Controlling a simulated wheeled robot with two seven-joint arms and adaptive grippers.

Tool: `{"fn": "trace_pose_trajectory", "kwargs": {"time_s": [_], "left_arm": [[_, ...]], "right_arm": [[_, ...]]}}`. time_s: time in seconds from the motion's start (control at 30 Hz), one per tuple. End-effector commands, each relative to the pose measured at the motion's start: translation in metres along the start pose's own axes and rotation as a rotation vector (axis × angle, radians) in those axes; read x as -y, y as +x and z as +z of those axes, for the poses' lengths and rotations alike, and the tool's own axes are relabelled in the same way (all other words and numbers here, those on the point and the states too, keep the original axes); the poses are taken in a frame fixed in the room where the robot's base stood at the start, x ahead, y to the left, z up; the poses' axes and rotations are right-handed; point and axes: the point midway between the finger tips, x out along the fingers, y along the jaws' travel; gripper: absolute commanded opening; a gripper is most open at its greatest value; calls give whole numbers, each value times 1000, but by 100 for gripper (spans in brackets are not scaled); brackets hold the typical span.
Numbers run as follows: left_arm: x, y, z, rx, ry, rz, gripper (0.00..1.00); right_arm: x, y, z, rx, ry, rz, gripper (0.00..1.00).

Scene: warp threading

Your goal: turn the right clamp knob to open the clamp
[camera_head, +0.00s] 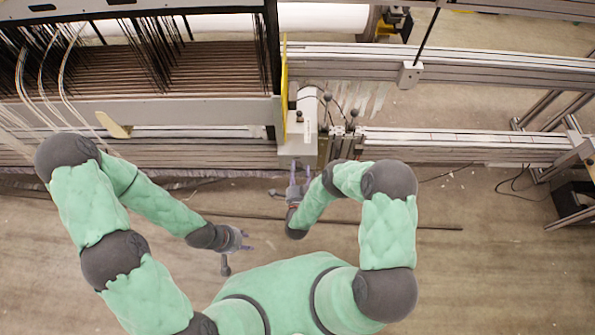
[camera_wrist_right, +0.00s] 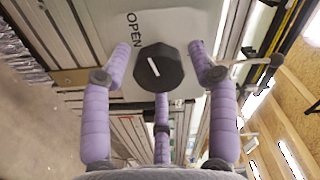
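The black, many-sided clamp knob (camera_wrist_right: 158,68) has a white line, tilted a little, on its face. It sits on a pale panel (camera_wrist_right: 105,20) with the word OPEN printed to the knob's upper left. My right gripper (camera_wrist_right: 161,52) is open, with one purple finger on each side of the knob and a third below it; gaps show at both sides. In the head view, my right gripper (camera_head: 293,180) is just in front of the white clamp housing (camera_head: 298,135); the knob is not discernible there. My left gripper (camera_head: 246,241) is open and empty, low over the floor side.
The loom frame with dark warp threads (camera_head: 160,75) stands at the left. Metal rails (camera_head: 450,140) run to the right of the housing, with cables and small fittings (camera_head: 345,125) close beside it. The floor (camera_head: 500,260) at the lower right is clear.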

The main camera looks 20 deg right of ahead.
Motion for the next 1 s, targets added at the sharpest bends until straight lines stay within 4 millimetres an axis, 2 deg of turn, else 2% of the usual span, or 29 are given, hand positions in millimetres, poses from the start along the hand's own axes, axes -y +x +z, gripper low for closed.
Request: {"fn": "trace_pose_trajectory", "kwargs": {"time_s": [0.33, 0.47, 0.57, 0.9, 1.0], "left_arm": [[0, 0, 0, 0, 0, 0, 40], [0, 0, 0, 0, 0, 0, 40], [0, 0, 0, 0, 0, 0, 40], [0, 0, 0, 0, 0, 0, 40], [0, 0, 0, 0, 0, 0, 40]], "right_arm": [[0, -3, 1, 4, 0, 1, 68], [-1, -13, 2, 6, 0, 4, 68], [-1, -28, 2, 6, 0, 4, 68], [-1, -96, 1, 6, 0, 2, 68], [0, -106, 1, 3, 0, 1, 68]]}}
